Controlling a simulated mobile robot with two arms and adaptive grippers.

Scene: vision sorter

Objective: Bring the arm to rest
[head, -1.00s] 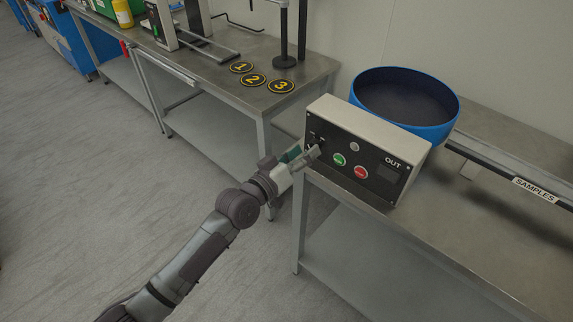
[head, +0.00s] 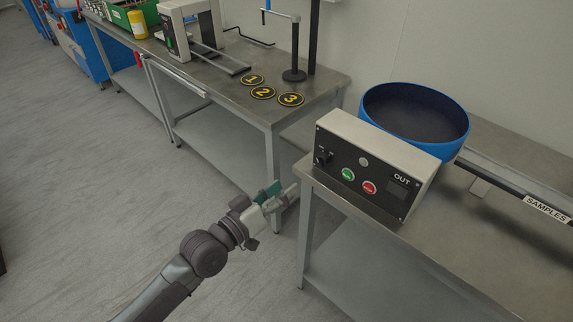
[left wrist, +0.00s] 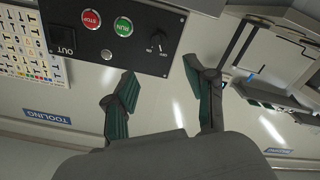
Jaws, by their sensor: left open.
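My left gripper (head: 277,194) is in front of the gap between the two benches in the head view, to the left of and below the control box (head: 370,165). It is open and empty, and apart from the box. In the left wrist view its two green-padded fingers (left wrist: 163,95) are spread, with the control box (left wrist: 112,60) beyond them. The box has a green button (head: 348,174), a red button (head: 369,187) and a black rotary switch (head: 323,157). My right gripper is in neither view.
A blue bowl (head: 444,151) stands behind the box on the right bench (head: 455,245). The left bench (head: 225,85) carries three numbered discs (head: 263,92), a black post stand (head: 294,50) and a grey machine (head: 188,30). The floor (head: 90,200) at left is clear.

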